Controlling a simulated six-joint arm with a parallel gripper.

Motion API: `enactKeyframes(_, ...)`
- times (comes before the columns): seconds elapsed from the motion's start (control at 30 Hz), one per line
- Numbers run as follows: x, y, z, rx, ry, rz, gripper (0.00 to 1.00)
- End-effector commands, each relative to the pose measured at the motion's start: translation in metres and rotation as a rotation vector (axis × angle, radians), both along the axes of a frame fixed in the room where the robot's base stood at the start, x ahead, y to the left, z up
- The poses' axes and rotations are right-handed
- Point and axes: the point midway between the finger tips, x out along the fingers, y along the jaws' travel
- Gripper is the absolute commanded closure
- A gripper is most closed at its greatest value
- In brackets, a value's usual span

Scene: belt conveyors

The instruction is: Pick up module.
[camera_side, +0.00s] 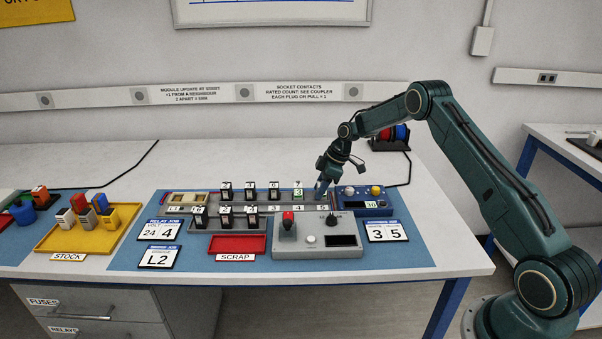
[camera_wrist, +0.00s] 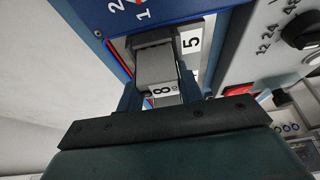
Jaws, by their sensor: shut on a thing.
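My gripper (camera_side: 323,187) is over the right end of the socket row, beside the position numbered 5. In the wrist view my gripper (camera_wrist: 160,88) is shut on a grey module (camera_wrist: 155,68) with a white label that looks like an 8. One dark finger is on each side of it. The module is at the dark opening beside the 5 label (camera_wrist: 191,42); I cannot tell whether it is still seated. In the side view the fingers hide this module.
A grey control box (camera_side: 318,247) with a red-topped lever stands in front. A red scrap tray (camera_side: 237,244) and a yellow stock tray (camera_side: 75,238) with several blocks lie to the left. A blue unit with white and yellow knobs (camera_side: 368,204) is close right.

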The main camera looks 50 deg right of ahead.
Motion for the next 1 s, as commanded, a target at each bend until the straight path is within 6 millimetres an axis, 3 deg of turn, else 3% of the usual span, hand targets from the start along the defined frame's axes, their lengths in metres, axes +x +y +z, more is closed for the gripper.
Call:
enactKeyframes(0.33, 0.000, 0.000, 0.003, 0.000, -0.002, 0.001, 0.87)
enactKeyframes(0.57, 0.001, 0.000, 0.021, -0.002, -0.003, 0.000, 0.87)
enactKeyframes(0.77, 0.001, -0.001, 0.053, -0.002, -0.006, 0.000, 0.87)
enactKeyframes(1.0, 0.001, -0.001, 0.105, -0.002, -0.006, 0.002, 0.87)
